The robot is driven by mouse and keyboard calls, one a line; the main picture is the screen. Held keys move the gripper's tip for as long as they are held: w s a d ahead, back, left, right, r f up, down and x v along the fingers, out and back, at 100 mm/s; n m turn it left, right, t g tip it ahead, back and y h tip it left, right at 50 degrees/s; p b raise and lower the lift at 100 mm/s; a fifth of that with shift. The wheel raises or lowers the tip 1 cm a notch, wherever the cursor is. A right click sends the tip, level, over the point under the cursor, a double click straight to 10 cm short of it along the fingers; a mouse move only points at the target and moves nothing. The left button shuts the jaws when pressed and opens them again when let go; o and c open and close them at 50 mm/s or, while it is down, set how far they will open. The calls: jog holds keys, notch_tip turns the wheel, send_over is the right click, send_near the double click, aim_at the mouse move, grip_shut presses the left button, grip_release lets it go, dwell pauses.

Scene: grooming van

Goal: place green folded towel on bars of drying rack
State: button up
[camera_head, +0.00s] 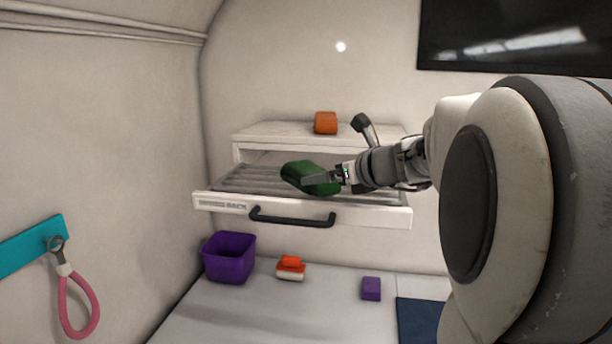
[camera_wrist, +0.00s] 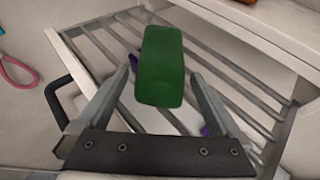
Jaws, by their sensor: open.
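In the wrist view the towel (camera_wrist: 161,68) lies between and just beyond the fingertips, over the grey bars (camera_wrist: 232,62). My gripper (camera_head: 325,181) reaches in from the right, with a finger in front of the towel. In the wrist view my gripper (camera_wrist: 162,88) is open, its two fingers apart on either side of the towel's near end. I cannot tell whether the towel rests fully on the bars.
An orange item (camera_head: 325,122) sits on the shelf top (camera_head: 270,131) above the rack. The rack has a black front handle (camera_head: 291,219). Below are a purple bin (camera_head: 229,258), an orange-and-white item (camera_head: 290,268) and a purple block (camera_head: 371,289). A pink loop (camera_head: 66,304) hangs at left.

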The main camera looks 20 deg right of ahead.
jog(key=p+v, duration=0.1)
jog(key=v, duration=0.6)
jog(key=shift+s+r+p, duration=0.1)
jog(key=shift+s+p, duration=0.05)
jog(key=shift+p, duration=0.15)
